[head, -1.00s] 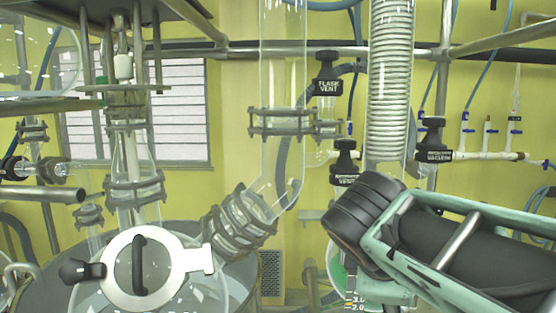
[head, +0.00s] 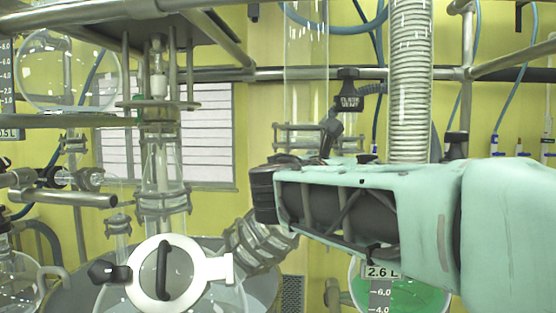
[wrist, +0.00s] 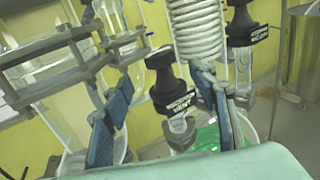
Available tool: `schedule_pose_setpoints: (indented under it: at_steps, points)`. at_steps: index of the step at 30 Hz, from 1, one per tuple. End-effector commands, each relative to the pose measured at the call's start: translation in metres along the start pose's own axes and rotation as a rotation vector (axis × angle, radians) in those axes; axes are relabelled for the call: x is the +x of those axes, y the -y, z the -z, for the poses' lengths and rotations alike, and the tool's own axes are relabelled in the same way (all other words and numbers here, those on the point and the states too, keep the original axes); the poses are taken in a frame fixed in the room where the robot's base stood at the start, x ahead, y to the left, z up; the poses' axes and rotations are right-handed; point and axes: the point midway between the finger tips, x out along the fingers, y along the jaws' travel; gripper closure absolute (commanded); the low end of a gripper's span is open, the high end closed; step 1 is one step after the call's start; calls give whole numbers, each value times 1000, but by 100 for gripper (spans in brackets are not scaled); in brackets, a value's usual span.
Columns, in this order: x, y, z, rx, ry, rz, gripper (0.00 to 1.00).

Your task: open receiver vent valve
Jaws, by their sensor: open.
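The receiver vent valve shows in the wrist view as a black knob (wrist: 163,80) with a label ending in "VENT", on a clear glass stem. My gripper (wrist: 162,112) is open, with one blue-padded finger left of the knob's stem and one right of it. Neither finger visibly grips the knob. The receiver flask (head: 410,294) holds green liquid and has a 2.6 L tag.
A second black knob (wrist: 243,30) stands right of the vent valve; it also shows in the head view (head: 455,145). A coiled glass condenser (head: 410,80) rises behind, and a clamped glass joint (wrist: 70,60) is close on the left.

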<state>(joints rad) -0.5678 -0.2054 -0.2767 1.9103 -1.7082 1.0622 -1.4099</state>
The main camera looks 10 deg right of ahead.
Motion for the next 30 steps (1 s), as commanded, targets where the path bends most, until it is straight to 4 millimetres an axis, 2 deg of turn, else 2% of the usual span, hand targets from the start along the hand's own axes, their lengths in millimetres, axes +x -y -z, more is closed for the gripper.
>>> schedule_pose_setpoints:
  at_steps: [3,10,15,23,30]
  points:
    - [24,0,-2,-2,0,3,47]
    - [57,0,-1,0,-1,2,47]
    - [67,0,1,-1,-1,1,47]
    - [68,0,2,-2,-2,1,47]
    - [68,0,3,-3,-3,1,73]
